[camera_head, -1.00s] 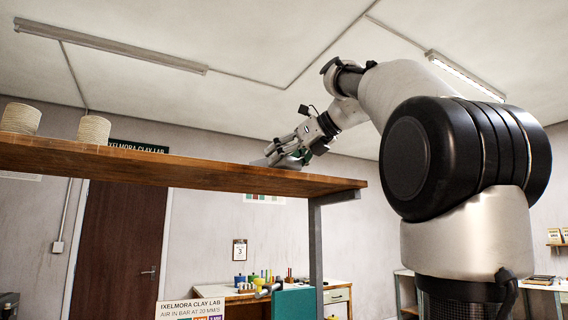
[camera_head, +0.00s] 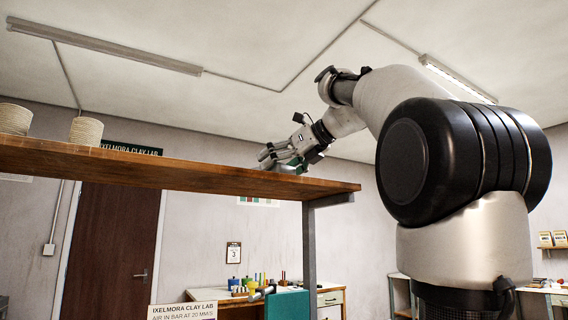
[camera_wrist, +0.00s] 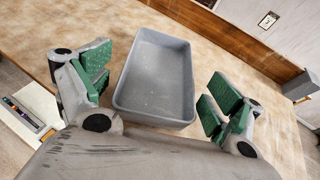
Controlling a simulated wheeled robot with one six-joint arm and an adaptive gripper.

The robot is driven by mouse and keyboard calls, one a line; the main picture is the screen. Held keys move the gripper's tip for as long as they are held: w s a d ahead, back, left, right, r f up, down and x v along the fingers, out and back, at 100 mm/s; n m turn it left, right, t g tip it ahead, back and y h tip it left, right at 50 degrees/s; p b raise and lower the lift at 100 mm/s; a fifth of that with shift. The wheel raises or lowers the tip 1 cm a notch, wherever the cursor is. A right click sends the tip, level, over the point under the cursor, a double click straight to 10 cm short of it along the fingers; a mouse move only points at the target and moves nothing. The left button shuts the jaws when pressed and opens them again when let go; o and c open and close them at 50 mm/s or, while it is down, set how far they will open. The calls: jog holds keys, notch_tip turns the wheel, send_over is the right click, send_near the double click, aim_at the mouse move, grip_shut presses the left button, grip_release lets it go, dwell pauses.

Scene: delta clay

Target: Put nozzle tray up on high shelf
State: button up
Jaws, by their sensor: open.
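The nozzle tray (camera_wrist: 158,75) is an open grey rectangular box, empty inside. In the wrist view it sits on the wooden top of the high shelf (camera_wrist: 225,48), between the fingers of my gripper (camera_wrist: 158,80). The green-padded fingers are spread wide, with a gap to the tray on each side. In the head view my gripper (camera_head: 272,156) is just above the right part of the high shelf (camera_head: 180,172). The tray cannot be made out clearly there, behind the shelf's front edge and the fingers.
A workbench (camera_head: 330,298) with small items is below and behind. The shelf between the stacks and my gripper looks clear.

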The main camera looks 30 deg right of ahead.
jog(key=v, duration=1.2)
dwell(0.4)
